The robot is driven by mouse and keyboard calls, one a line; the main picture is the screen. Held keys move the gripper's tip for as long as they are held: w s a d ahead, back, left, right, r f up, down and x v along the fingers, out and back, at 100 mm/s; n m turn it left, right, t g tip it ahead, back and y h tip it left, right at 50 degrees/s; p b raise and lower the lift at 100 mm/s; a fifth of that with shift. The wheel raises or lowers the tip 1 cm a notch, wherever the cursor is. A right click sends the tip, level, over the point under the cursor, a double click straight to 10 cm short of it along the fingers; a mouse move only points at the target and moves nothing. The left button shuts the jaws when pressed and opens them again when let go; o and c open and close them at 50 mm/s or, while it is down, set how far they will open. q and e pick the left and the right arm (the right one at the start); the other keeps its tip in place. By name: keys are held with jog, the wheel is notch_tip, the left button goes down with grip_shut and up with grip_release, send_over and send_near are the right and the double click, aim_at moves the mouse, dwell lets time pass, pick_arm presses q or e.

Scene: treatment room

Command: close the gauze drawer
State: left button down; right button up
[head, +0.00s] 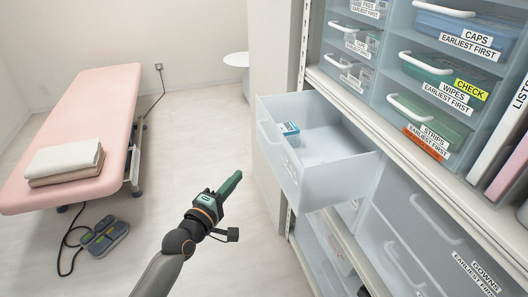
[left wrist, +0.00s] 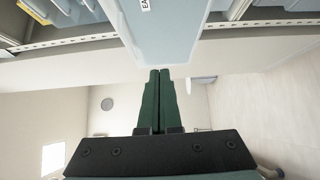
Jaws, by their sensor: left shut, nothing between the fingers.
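A pale translucent drawer (head: 318,178) is pulled out of the cabinet in the head view, with a small blue and white box (head: 289,130) inside near its left wall. Its front carries a handle and a label too slanted to read, so I cannot confirm it is the gauze drawer. My left gripper (head: 236,176) is shut and empty, in front of the drawer front and apart from it. In the left wrist view the closed green fingers (left wrist: 160,74) point at a pale blue drawer panel (left wrist: 168,32) with a partly cut-off label. My right gripper is out of view.
Shelves with labelled bins such as wipes (head: 436,79) and strips (head: 428,123) stand above the drawer; closed grey drawers (head: 420,235) are below. A pink treatment couch (head: 85,110) with folded towels (head: 65,161) is at left, a foot pedal (head: 105,236) beside it. The floor between is clear.

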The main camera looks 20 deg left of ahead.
pick_arm(q)
jog(key=b, duration=0.1)
send_near(274, 148)
jog(key=w+a, duration=0.2)
jog(key=w, duration=0.2)
jog(key=w+d, duration=0.2)
jog(key=d, duration=0.1)
jog(key=shift+f, duration=0.15)
